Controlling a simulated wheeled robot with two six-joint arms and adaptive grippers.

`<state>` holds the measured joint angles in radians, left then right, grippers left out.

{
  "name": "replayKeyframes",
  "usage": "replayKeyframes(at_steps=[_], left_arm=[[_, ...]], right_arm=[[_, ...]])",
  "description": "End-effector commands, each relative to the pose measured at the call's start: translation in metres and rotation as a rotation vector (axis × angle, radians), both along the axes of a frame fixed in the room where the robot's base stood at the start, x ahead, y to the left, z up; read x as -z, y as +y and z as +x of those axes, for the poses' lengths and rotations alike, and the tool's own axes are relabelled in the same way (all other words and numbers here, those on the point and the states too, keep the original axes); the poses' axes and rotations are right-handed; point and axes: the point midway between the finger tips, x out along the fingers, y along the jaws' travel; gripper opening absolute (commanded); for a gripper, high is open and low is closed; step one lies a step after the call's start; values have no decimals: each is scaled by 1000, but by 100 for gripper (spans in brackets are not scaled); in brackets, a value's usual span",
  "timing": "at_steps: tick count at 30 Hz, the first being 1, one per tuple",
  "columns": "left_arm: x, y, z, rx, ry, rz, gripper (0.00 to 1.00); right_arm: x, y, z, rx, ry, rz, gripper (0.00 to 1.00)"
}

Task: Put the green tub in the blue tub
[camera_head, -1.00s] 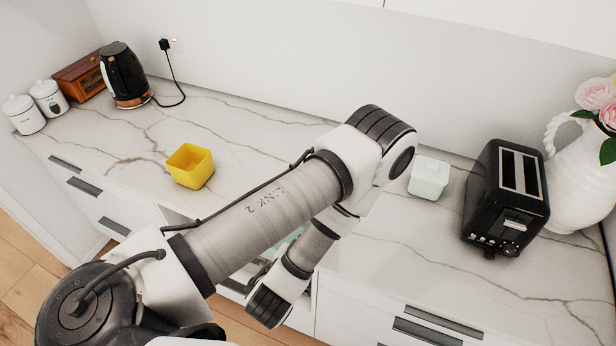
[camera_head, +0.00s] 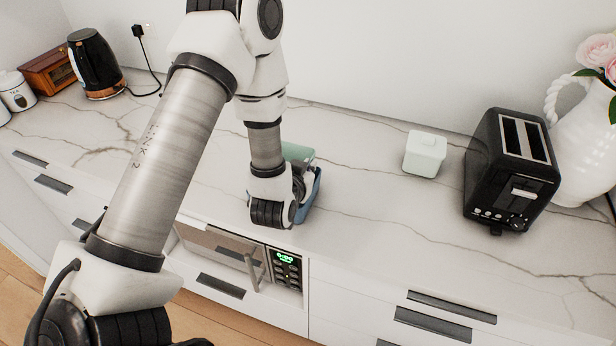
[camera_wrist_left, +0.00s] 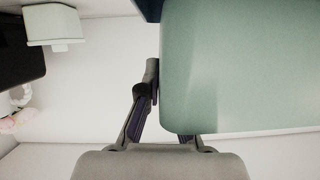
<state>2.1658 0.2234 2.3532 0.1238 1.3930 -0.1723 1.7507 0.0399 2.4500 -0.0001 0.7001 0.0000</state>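The pale green tub (camera_head: 298,152) shows partly behind my left wrist in the camera_head view. It fills much of the left wrist view (camera_wrist_left: 240,65). The blue tub (camera_head: 310,208) stands on the counter, just in front of and below the green tub, mostly covered by my gripper. A dark blue piece (camera_wrist_left: 148,8) shows at the top of the wrist view. My left gripper (camera_head: 306,180) has its fingers drawn together at the green tub's edge, one finger beside it and the other hidden behind it. It looks shut on the tub's wall. My right gripper is out of view.
A black kettle (camera_head: 95,65) stands at the far left.

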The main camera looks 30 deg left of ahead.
Motion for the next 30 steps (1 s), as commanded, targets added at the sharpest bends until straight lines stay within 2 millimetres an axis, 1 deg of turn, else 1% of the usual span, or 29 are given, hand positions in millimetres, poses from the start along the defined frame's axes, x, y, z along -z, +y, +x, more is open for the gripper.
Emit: replayKeyframes(at_steps=[3, 7, 13, 24, 28, 30], left_arm=[[18, 0, -1, 1, 8, 2, 0], [32, 0, -1, 1, 4, 2, 0], [33, 0, -1, 0, 1, 1, 0], [45, 0, -1, 0, 1, 1, 0], [45, 0, -1, 0, 1, 1, 0], [45, 0, -1, 0, 2, 0, 27]], right_arm=[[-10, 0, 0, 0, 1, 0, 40], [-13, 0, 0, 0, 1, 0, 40], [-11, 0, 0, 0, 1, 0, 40], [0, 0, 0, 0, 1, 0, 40], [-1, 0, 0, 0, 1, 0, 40], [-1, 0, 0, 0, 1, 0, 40]])
